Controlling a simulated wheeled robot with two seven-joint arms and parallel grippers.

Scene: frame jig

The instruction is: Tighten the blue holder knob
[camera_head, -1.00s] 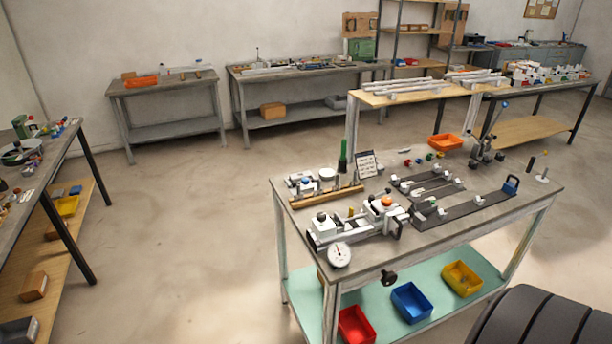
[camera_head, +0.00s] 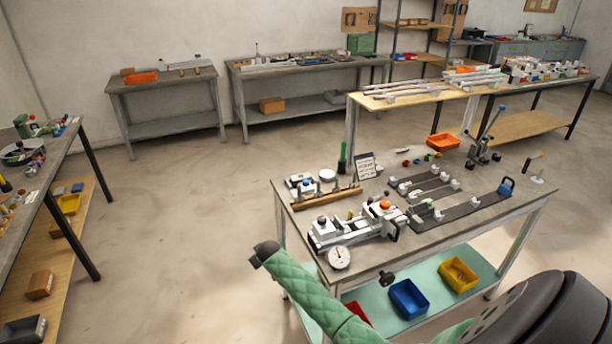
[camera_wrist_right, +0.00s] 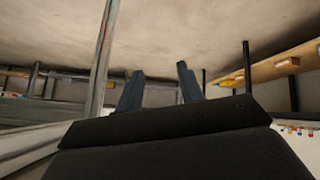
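A small blue knob-like spot (camera_head: 307,182) shows on a white fixture at the back left of the central table in the head view. It is too small to tell whether it is tight. A larger white jig (camera_head: 352,226) with an orange knob (camera_head: 385,204) and a round dial stands in front. My right arm reaches in from the bottom right, its dark end (camera_head: 263,252) left of the table's front corner, away from the jig. In the right wrist view my right gripper (camera_wrist_right: 158,88) has its fingers apart with nothing between them. My left gripper is out of view.
A table leg (camera_wrist_right: 103,60) stands close at the left in the right wrist view. A black knob (camera_head: 387,278) sticks out at the table's front. Blue (camera_head: 408,299) and yellow (camera_head: 459,274) bins sit on the lower shelf. Open floor (camera_head: 180,220) lies left of the table.

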